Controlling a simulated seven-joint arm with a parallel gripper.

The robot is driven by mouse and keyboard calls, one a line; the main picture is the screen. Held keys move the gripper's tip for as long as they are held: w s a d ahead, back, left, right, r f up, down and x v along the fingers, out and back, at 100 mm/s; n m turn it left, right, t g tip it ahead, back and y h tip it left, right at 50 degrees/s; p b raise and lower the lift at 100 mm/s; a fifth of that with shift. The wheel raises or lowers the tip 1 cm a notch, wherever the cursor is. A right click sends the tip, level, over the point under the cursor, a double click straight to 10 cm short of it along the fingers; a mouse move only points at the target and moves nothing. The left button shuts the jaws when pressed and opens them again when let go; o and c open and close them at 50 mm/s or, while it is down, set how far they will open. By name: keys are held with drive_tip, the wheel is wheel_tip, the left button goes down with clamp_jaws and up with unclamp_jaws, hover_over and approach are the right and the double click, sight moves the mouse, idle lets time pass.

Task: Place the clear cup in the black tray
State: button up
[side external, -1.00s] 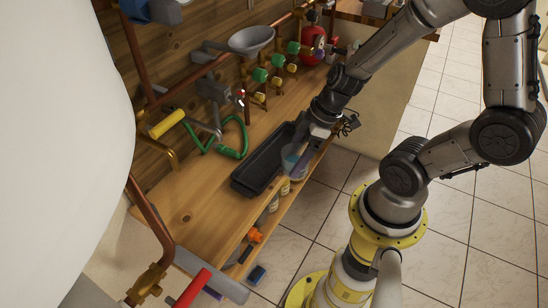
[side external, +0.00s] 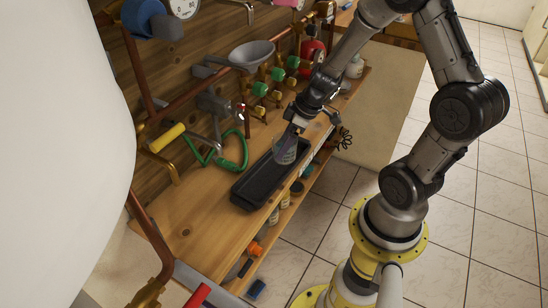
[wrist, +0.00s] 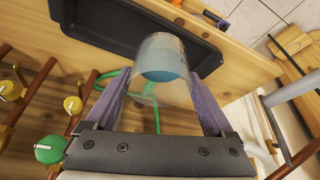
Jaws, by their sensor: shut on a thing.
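The clear cup (side external: 285,150) is see-through with a bluish part at one end. My gripper (side external: 287,136) is shut on it, and it appears over the far end of the black tray (side external: 252,191). The black tray is long and shallow and lies on the wooden shelf near its front edge. In the wrist view the cup (wrist: 167,62) sits between the two purple fingers of my gripper (wrist: 160,98), overlapping the tray's edge (wrist: 90,40). I cannot tell whether the cup touches the tray floor.
Pipes with green-handled valves (side external: 278,74) and a grey funnel (side external: 251,50) line the wall behind the shelf. A green hose loop (side external: 233,150) lies left of the tray. A lower shelf holds small jars (side external: 285,200). The wooden top (side external: 190,220) is bare at the near left.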

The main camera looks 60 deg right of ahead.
drive_tip(key=w+f, duration=0.2)
drive_tip(key=w+d+f, duration=0.1)
drive_tip(key=w+f, duration=0.1)
drive_tip(key=f, duration=0.1)
drive_tip(key=shift+d, duration=0.15)
drive_tip(key=shift+w+f, duration=0.15)
drive_tip(key=shift+f, duration=1.65)
drive_tip(key=shift+f, duration=0.15)
drive_tip(key=o, duration=1.5)
